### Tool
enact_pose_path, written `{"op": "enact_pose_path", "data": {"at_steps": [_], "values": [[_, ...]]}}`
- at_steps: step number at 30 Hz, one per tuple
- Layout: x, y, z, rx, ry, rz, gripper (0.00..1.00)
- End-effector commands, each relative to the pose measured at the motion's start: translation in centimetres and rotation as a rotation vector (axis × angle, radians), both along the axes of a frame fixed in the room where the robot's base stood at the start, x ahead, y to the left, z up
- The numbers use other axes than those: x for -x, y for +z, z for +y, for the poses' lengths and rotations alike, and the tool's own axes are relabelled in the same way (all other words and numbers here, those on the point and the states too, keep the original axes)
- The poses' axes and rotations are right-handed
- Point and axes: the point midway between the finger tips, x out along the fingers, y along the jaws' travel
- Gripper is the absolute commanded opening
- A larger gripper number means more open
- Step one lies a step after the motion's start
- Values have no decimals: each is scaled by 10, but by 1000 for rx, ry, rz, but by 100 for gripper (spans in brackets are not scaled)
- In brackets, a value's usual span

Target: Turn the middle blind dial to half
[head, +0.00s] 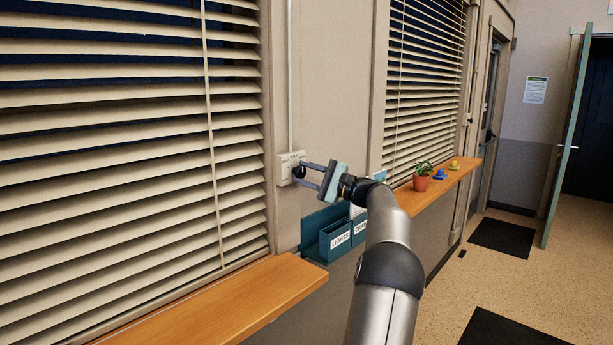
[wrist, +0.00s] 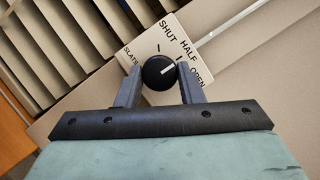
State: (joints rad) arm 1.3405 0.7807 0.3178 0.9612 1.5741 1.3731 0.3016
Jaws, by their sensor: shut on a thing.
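A round black dial (wrist: 157,79) sits on a cream wall plate (wrist: 189,27) marked SLATS, SHUT, HALF and OPEN. Its white pointer line aims up and right, close to the HALF tick. In the head view the plate (head: 285,168) is on the wall between two blinded windows, and the dial (head: 299,171) shows small and dark. My gripper (wrist: 159,76) is shut on the dial, one finger on each side. In the head view my gripper (head: 303,174) reaches the plate from the right. No other blind dial can be made out.
The left blind (head: 110,150) and right blind (head: 425,80) have visible gaps between slats. A wooden sill (head: 220,300) juts out at lower left. Teal holders labelled LIGHTS (head: 335,240) hang below the dial. A potted plant (head: 421,182) stands on the right sill (head: 408,198).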

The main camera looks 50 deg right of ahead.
Motion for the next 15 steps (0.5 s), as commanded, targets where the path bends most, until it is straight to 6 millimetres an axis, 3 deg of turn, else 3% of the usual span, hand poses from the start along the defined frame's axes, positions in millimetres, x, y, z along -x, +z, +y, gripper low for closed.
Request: {"op": "enact_pose_path", "data": {"at_steps": [8, 9, 10, 15], "values": [[0, -1, 0, -2, 1, 1, 11], [0, -1, 0, -2, 1, 1, 45], [0, -1, 0, -2, 1, 1, 54], [0, -1, 0, -2, 0, 1, 55]]}}
